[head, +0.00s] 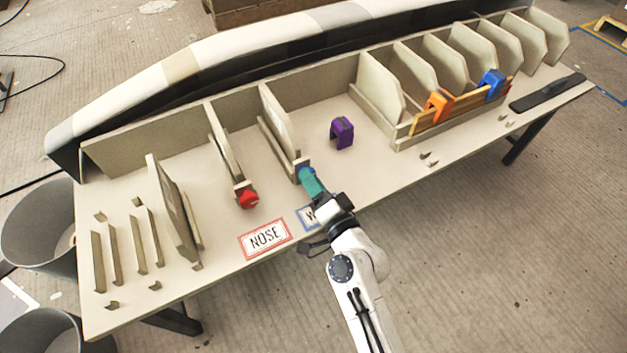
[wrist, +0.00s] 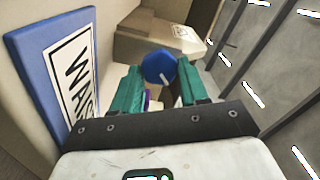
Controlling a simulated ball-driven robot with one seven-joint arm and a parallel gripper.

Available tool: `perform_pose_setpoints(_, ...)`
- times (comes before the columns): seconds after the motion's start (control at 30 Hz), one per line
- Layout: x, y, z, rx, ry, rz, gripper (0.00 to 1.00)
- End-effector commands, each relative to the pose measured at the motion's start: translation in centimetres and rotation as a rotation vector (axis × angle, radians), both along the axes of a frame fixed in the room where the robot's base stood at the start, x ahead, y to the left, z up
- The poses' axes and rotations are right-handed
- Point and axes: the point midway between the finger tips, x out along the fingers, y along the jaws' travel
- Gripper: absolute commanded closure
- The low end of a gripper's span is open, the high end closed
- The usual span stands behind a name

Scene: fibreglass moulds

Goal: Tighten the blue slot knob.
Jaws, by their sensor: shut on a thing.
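The blue slot knob (wrist: 157,64) is a faceted blue knob with a short white mark on its face, on the front end of a grey-beige slot block (wrist: 150,40). In the head view only a bit of the knob (head: 304,171) shows, as my gripper (head: 312,182) covers most of it. In the wrist view the teal fingers of my gripper (wrist: 158,74) stand on either side of the knob, shut on it. Which way the slot's clamp sits behind it is hidden.
A red knob (head: 248,198) is on the slot to the left. A purple clamp (head: 342,129) stands on the bench to the right. Orange (head: 437,104) and blue (head: 491,83) clamps sit on a rack farther right.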

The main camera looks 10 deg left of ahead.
Motion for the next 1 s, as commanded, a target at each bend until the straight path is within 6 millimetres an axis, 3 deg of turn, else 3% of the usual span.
perform_pose_setpoints(0.5,-0.02,-0.1,-0.11,0.37,0.253,-0.002,0.87)
perform_pose_setpoints(1.0,-0.02,-0.11,-0.25,0.526,0.358,-0.002,0.87)
